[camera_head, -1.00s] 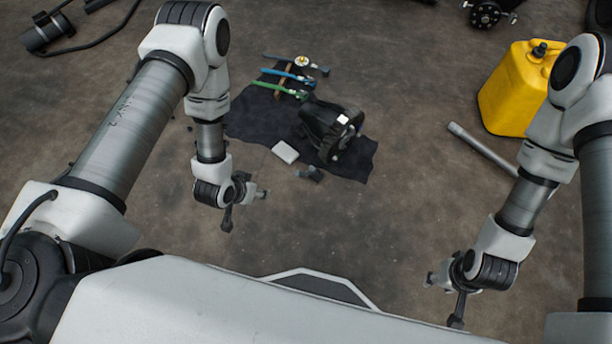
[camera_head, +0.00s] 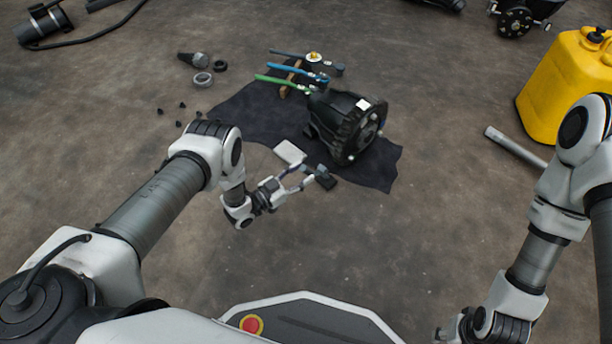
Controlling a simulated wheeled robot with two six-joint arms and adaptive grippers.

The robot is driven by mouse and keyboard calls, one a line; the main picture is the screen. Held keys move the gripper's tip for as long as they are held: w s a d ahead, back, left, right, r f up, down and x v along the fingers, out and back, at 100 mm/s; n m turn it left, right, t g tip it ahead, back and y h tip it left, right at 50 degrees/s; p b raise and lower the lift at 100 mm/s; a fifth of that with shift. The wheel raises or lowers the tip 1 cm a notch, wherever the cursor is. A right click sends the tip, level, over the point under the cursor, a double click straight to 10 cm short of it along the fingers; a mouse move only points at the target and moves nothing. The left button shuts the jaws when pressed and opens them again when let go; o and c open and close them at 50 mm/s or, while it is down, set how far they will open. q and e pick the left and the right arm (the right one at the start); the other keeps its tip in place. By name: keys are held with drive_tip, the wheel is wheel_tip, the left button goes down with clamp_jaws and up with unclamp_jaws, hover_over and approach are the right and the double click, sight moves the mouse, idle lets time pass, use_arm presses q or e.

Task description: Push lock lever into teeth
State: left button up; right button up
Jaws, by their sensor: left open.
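A black toothed wheel part (camera_head: 350,128) stands on a dark cloth (camera_head: 240,118), its teeth along the rim and a white patch on top. A small black piece (camera_head: 325,178) lies at the cloth's front edge, close to the wheel; I cannot tell whether it is the lock lever. My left gripper (camera_head: 304,180) is open and points right, its fingertips at the small black piece; contact is unclear. My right gripper (camera_head: 448,335) is low at the bottom right, partly cut off, and its jaws cannot be made out.
A white box (camera_head: 290,152) lies just behind my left gripper. A yellow canister (camera_head: 566,88) and a grey pipe (camera_head: 515,147) are at right. The front floor is clear.

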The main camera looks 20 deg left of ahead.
use_arm(q)
drive_tip(key=shift+w+d+f, duration=0.2)
drive_tip(key=shift+w+d, duration=0.25)
drive_tip(key=shift+w, duration=0.1)
drive_tip(key=shift+w+d+r, duration=0.15)
drive_tip(key=shift+w, duration=0.15)
clamp_jaws()
use_arm(e)
drive_tip(key=shift+f, duration=0.45)
